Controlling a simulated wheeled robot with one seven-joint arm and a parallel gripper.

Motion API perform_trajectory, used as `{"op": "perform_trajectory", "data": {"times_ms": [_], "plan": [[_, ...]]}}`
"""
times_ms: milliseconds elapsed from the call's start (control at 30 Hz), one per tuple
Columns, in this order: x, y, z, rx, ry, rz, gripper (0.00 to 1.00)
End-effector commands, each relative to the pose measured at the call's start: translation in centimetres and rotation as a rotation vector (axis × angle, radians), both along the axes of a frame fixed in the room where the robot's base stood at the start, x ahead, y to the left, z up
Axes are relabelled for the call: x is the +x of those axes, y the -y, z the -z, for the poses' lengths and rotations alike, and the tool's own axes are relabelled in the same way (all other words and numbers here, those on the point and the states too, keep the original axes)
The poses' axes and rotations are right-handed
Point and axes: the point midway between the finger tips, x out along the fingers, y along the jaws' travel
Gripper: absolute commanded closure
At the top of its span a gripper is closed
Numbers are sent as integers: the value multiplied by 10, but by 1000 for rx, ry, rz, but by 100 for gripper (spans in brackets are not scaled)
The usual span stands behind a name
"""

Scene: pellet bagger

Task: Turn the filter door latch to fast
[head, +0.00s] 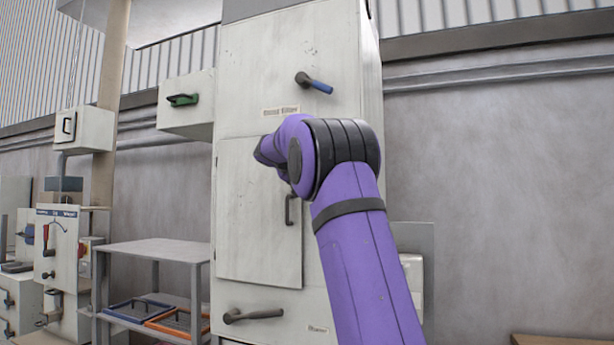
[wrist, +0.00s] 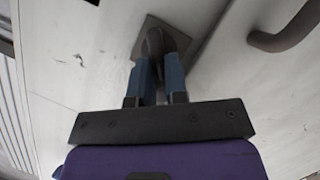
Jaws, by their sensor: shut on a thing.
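The filter door (head: 250,220) is a pale panel on the tall cabinet in the head view, with a dark pull handle (head: 291,210) near its right side. In the wrist view, the blue fingers of my gripper (wrist: 161,60) are shut on a dark metal latch (wrist: 154,42), which stands on a grey square plate (wrist: 183,32). Part of the pull handle (wrist: 283,34) curves at the upper right there. My arm hides the latch and gripper in the head view. The fingers cover part of the latch, so its exact angle is hard to tell.
A blue-gripped lever (head: 315,83) sits above the door and a dark lever (head: 252,315) below it. A green handle (head: 183,99) is on a box at the left. A grey shelf table (head: 155,249) stands left of the cabinet.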

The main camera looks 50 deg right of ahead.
Motion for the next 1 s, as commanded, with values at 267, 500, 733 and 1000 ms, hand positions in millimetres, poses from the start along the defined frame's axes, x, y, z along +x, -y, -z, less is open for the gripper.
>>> {"op": "perform_trajectory", "data": {"times_ms": [267,500,733,1000], "plan": [[5,-3,4,-101,-245,-2,100],[7,-3,8,-188,-456,-2,100],[8,-4,11,-264,-638,-2,100],[8,-4,14,-327,-791,-2,100]]}}
